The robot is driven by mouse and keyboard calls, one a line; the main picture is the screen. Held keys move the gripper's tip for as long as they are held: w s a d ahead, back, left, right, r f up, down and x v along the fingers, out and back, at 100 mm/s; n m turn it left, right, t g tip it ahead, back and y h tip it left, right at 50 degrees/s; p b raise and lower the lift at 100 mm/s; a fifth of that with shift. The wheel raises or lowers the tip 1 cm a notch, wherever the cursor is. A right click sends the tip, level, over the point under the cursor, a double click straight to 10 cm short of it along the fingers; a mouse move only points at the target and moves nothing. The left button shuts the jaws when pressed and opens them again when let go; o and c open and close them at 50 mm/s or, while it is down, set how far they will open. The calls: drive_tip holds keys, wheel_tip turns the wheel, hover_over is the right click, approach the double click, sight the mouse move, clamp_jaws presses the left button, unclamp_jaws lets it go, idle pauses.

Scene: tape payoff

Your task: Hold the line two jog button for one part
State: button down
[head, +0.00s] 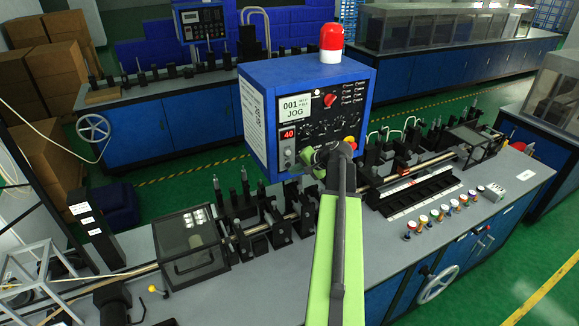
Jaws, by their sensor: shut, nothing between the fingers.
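A blue control box (258,74) with a black front panel stands above the bench in the head view. Its display (295,108) reads "001" and "JOG", and a small red readout (288,134) shows 40. My gripper (318,158) is at the lower part of this panel, at the end of my green arm. It is shut with nothing held. The arm and gripper cover part of the panel's lower edge, so the jog button cannot be made out. I cannot tell whether the fingertips touch the panel.
A red beacon (331,38) sits on top of the box. The grey bench (450,218) carries clear-covered machine units (190,245), a long rod and several small colored pieces (434,214). More blue benches stand behind, with open green floor between.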

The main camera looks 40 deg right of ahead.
drive_tip(key=shift+s+a, duration=0.25)
drive_tip(key=shift+s, duration=0.55)
drive_tip(key=shift+s+a, duration=0.3)
drive_tip(key=shift+s, duration=0.45)
drive_tip(key=shift+s+a, duration=0.25)
drive_tip(key=shift+s, duration=0.55)
